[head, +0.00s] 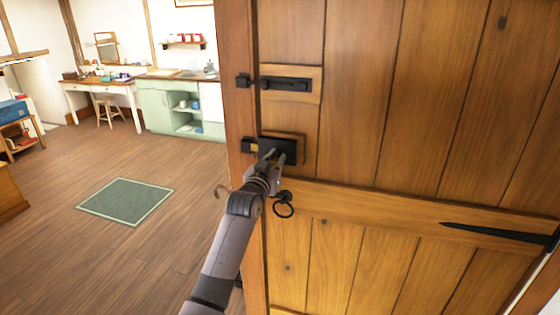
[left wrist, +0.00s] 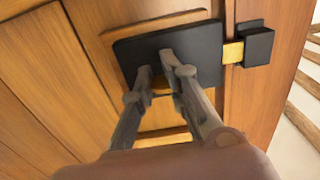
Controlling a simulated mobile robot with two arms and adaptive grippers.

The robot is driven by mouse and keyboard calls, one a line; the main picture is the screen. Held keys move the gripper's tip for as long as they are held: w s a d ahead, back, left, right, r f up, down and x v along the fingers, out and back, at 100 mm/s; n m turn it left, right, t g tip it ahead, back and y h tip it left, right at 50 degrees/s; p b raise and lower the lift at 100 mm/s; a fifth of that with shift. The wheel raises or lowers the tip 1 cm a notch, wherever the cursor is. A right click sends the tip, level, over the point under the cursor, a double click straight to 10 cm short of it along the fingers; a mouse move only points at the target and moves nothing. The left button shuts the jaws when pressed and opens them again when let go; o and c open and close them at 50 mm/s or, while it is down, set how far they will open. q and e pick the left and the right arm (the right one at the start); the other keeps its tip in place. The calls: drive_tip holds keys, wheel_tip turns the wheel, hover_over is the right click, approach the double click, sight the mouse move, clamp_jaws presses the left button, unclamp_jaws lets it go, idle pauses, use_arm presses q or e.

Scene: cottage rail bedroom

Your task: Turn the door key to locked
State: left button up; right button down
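The wooden door (head: 350,110) carries a black lock case (head: 292,150), which also shows in the left wrist view (left wrist: 205,45). A brass bolt (left wrist: 233,52) bridges the gap between the case and the black keep (left wrist: 257,47) on the frame. My left gripper (head: 275,156) is at the front of the lock case. In the left wrist view its fingers (left wrist: 161,75) stand a small gap apart, around a small brass-coloured piece (left wrist: 160,84), apparently the key. The fingers hide most of it, and firm contact cannot be made out. My right gripper is not in view.
A black slide bolt (head: 288,84) sits above the lock, and a ring handle (head: 284,208) hangs just below my gripper. The door frame (head: 238,80) stands close on the left. Beyond lie open floor, a green rug (head: 126,201) and a green cabinet (head: 160,105).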

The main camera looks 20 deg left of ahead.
use_arm(q)
drive_tip(key=o, duration=0.4)
drive_tip(key=shift+a+r, duration=0.15)
drive_tip(key=shift+a, duration=0.6)
drive_tip(key=o, duration=0.4)
drive_tip(key=shift+s, duration=0.1)
drive_tip(key=shift+o, duration=0.2)
drive_tip(key=shift+d, duration=0.1)
drive_tip(key=shift+d+f, duration=0.15)
drive_tip(key=shift+f, duration=0.05)
drive_tip(key=s, duration=1.2)
drive_tip(key=shift+a, duration=0.25)
